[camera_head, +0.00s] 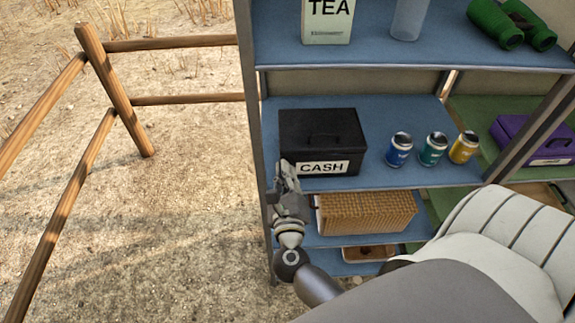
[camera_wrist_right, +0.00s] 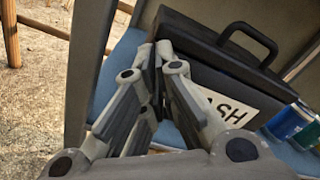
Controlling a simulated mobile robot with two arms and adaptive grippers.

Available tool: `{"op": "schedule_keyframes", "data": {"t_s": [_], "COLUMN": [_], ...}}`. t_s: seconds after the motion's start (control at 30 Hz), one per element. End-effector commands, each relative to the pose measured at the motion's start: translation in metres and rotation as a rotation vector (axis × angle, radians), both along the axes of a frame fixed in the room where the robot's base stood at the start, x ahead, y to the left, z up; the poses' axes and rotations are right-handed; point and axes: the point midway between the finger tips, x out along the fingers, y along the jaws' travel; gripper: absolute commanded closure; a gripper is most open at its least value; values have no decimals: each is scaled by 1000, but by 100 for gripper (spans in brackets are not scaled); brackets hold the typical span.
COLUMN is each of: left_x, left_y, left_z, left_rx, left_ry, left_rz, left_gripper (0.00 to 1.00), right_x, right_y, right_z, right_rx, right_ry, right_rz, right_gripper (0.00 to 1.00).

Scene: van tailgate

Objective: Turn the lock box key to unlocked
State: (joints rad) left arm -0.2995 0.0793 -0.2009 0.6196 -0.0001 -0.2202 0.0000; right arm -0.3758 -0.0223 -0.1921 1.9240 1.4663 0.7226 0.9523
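The lock box is a black cash box (camera_head: 322,132) with a top handle and a white CASH label, closed, on the blue middle shelf. It also shows in the right wrist view (camera_wrist_right: 205,42). My right gripper (camera_head: 283,168) is at the left end of the box's front face, left of the label. In the right wrist view its fingers (camera_wrist_right: 155,58) come together at the tips, against or very close to the box front. I cannot see the key; the fingers cover that spot, so I cannot tell whether it is between them. My left gripper is not in view.
A blue can (camera_head: 399,150), a teal can (camera_head: 433,149) and a yellow can (camera_head: 464,148) stand right of the box. A wicker basket (camera_head: 366,213) is on the shelf below. The shelf's left post (camera_head: 252,120) is close to my gripper. Open ground lies left.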

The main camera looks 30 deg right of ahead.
Motion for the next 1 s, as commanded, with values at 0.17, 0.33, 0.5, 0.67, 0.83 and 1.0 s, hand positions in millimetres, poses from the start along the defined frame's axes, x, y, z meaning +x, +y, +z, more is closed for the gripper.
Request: {"op": "schedule_keyframes", "data": {"t_s": [0.17, 0.33, 0.5, 0.67, 0.83, 1.0], "left_x": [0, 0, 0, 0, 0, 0], "left_y": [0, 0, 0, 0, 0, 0], "left_z": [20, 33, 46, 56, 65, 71], "left_rx": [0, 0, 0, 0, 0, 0], "left_ry": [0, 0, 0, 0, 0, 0], "left_rz": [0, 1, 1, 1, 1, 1], "left_gripper": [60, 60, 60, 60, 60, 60], "right_x": [1, 1, 2, 2, 2, 2], "right_y": [2, 3, 4, 4, 4, 5], "right_z": [2, 1, -2, -3, -6, -7], "right_rx": [-141, -279, -416, -537, -649, -733], "right_ry": [90, 174, 259, 333, 401, 451], "right_rz": [0, 1, 1, 2, 1, 2], "right_gripper": [100, 100, 100, 100, 100, 100]}}
